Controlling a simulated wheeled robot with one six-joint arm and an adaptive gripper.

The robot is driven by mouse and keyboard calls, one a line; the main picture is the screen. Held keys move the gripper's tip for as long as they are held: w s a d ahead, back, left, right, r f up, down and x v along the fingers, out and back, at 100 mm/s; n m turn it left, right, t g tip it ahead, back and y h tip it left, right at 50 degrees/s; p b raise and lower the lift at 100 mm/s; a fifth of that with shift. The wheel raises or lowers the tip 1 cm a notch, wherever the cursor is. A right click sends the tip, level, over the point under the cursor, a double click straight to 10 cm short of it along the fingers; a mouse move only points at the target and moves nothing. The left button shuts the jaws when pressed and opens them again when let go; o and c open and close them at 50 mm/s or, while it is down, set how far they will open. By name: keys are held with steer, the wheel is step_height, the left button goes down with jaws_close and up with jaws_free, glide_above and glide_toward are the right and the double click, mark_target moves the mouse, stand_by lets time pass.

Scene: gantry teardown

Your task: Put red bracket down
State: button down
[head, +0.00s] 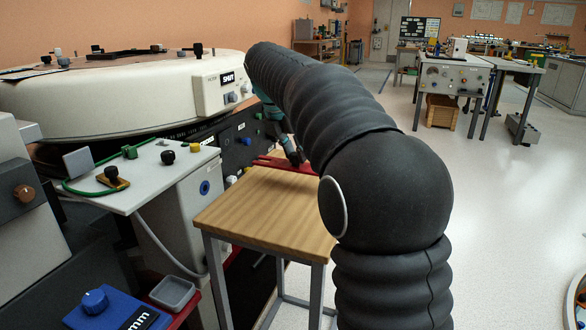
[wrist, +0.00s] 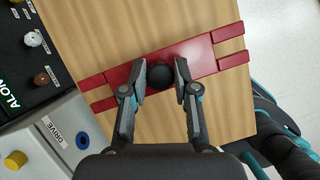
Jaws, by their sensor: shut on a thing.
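The red bracket (head: 270,161) shows in the head view at the far edge of a small wooden table (head: 265,205), partly hidden by my arm. In the wrist view the red bracket (wrist: 205,57) is a long flat piece with forked ends and a black round knob (wrist: 160,77) in its middle. My gripper (wrist: 154,72) has a finger on each side of the knob and is shut on it. The bracket lies over the wooden top (wrist: 190,110); I cannot tell whether it touches the wood. In the head view my gripper (head: 295,158) is mostly hidden behind my arm.
A grey cabinet with a blue ring label (wrist: 60,132) and a black panel with knobs (wrist: 35,50) stand close on the table's left. A large cream machine (head: 120,95) rises behind. Open floor (head: 500,200) lies to the right.

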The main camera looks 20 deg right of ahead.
mark_target(292, 167)
steer(key=shift+w+a+f, duration=0.25)
steer(key=shift+w+a, duration=0.1)
steer(key=shift+f+b, duration=0.65)
steer(key=shift+f, duration=1.35)
steer(key=c, duration=0.9)
jaws_free()
steer(key=shift+s, duration=0.1)
